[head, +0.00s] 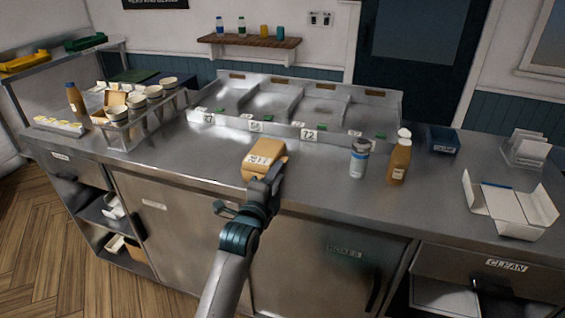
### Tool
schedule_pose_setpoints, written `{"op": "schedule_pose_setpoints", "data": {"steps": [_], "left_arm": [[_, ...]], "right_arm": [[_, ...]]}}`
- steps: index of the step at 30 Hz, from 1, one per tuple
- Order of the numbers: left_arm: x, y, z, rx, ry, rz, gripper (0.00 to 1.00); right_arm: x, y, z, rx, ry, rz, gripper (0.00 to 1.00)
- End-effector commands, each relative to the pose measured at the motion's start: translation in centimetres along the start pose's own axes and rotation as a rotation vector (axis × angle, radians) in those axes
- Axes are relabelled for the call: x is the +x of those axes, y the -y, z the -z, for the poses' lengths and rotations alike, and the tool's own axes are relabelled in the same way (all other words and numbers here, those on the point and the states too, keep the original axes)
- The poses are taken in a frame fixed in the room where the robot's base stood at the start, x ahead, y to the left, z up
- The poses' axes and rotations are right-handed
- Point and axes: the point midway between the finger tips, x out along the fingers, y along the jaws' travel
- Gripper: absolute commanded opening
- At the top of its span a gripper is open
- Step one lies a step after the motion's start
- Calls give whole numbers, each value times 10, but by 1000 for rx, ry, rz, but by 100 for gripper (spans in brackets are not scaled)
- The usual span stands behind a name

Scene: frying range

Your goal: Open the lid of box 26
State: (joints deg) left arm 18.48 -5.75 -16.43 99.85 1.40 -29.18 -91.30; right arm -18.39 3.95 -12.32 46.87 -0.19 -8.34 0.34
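A small tan box (266,154) stands on the steel counter in the middle of the head view. It has a white label on its near side; the number is too small to read surely. Its lid looks closed. My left gripper (269,180) is at the box's near right side, its tip close to or touching the box; I cannot tell which. The gripper covers the box's lower right corner, and its finger opening is not clear. My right gripper is not in view.
The steel counter (215,165) is clear left of the box. A grey-capped bottle (358,160) and a brown bottle (399,163) stand to the right. An open white carton (510,205) lies at far right. Divided metal bays with number cards are behind. A cup rack (145,115) is at left.

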Motion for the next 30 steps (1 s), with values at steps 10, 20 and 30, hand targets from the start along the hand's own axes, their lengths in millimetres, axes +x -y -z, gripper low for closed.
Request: {"op": "schedule_pose_setpoints", "data": {"steps": [10,20,30], "left_arm": [[41,1,0,-1,0,-1,23],[49,0,0,1,0,1,23],[48,0,0,1,0,0,0]], "right_arm": [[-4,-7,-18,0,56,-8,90],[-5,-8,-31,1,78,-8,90],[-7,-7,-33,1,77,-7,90]]}}
